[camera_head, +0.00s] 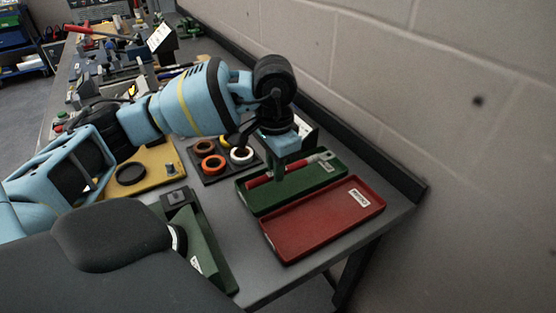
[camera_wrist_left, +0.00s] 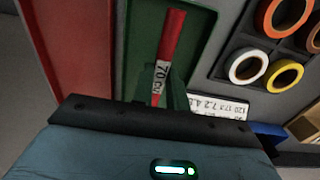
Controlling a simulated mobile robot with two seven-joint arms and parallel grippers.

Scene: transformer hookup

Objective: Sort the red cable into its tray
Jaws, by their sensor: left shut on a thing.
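The red cable (camera_head: 258,182) is a straight red piece with a pale label near one end. It lies along the green tray (camera_head: 262,208), in or just above it; I cannot tell whether it touches the tray floor. My left gripper (camera_head: 280,173) points down over the green tray and is shut on the cable near its middle. The left wrist view shows the cable (camera_wrist_left: 172,38) running up from the gripper, its label "70" partly readable. The empty red tray (camera_head: 325,222) lies beside the green one, nearer the table's front edge. My right gripper is not in view.
A dark holder with orange and white tape rolls (camera_head: 213,165) stands left of the trays. A green device (camera_head: 205,240) sits nearer me. A wall (camera_head: 470,140) runs along the right side. Tools and boxes crowd the far bench.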

